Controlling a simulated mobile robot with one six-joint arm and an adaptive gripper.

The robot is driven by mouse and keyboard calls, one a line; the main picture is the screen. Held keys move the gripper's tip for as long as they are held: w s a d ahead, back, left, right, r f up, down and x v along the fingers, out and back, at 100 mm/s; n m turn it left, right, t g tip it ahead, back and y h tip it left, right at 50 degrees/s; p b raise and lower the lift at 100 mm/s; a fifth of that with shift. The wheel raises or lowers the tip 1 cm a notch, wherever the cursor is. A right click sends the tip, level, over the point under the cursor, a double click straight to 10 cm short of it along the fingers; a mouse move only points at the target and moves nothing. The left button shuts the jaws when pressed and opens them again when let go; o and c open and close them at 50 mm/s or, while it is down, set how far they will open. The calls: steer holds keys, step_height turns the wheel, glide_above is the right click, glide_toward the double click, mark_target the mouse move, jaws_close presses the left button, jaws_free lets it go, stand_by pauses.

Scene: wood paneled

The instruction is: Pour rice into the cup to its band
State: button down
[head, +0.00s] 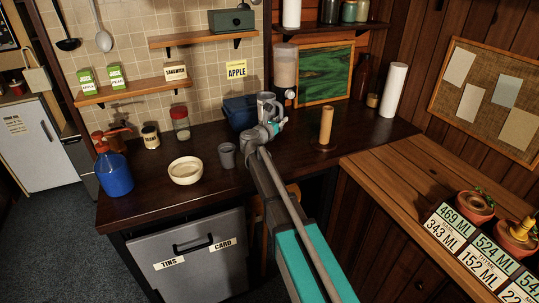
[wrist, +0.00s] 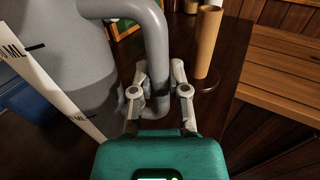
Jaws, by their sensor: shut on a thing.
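A grey jug (head: 268,104) with a loop handle is held up over the dark counter, near its back. In the wrist view the jug (wrist: 75,55) fills the left side and carries a white strip marked in ML. My gripper (wrist: 160,90) is shut on the jug's handle (wrist: 157,45); in the head view my gripper (head: 271,128) is small and partly hidden by my arm. A small grey cup (head: 227,155) stands upright on the counter, left of my gripper. Its band cannot be made out. No rice is visible in the jug or cup.
A cream bowl (head: 185,171), blue bottle (head: 114,172), bean tin (head: 150,137) and red-lidded jar (head: 180,123) stand left of the cup. A blue box (head: 239,112) is behind the jug. A paper-roll post (head: 326,126) stands to the right. A dispenser (head: 285,68) hangs behind.

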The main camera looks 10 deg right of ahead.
mark_target(281, 111)
steer(key=shift+r+p, duration=1.65)
steer(key=shift+r, duration=0.4)
steer(key=shift+s+f, duration=0.1)
